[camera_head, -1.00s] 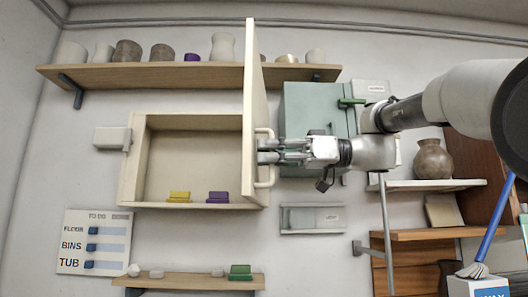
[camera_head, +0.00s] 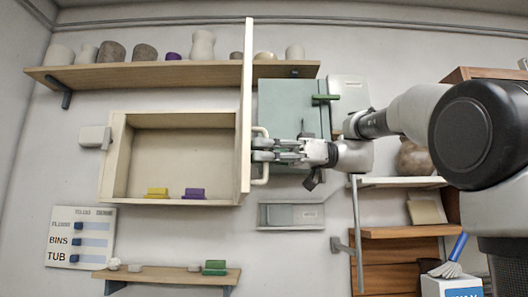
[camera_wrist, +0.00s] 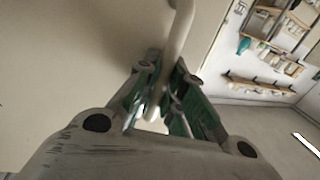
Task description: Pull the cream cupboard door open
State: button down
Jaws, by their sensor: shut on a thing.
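The cream cupboard door (camera_head: 246,110) stands swung out from the right side of the cupboard (camera_head: 112,160) and shows almost edge-on. The cupboard's inside is in plain view, with a yellow block (camera_head: 157,193) and a purple block (camera_head: 194,193) on its floor. My gripper (camera_head: 258,149) is to the right of the door, shut on the cream bar handle (camera_head: 263,179). In the wrist view the handle (camera_wrist: 181,30) runs down between my green-padded fingers (camera_wrist: 158,108), and the door's face (camera_wrist: 70,50) fills the left side.
A shelf (camera_head: 160,75) of pots runs above the cupboard, behind the door's top. A green cabinet (camera_head: 290,110) is on the wall behind my gripper. A lower shelf (camera_head: 165,275) carries small items. Shelving (camera_head: 405,232) stands at the right.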

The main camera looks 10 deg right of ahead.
jog(key=c, duration=1.8)
grip_release()
jog(key=shift+w, duration=0.1)
jog(key=d, duration=0.7)
jog(key=shift+w+d, duration=0.15)
jog(key=shift+d, duration=0.1)
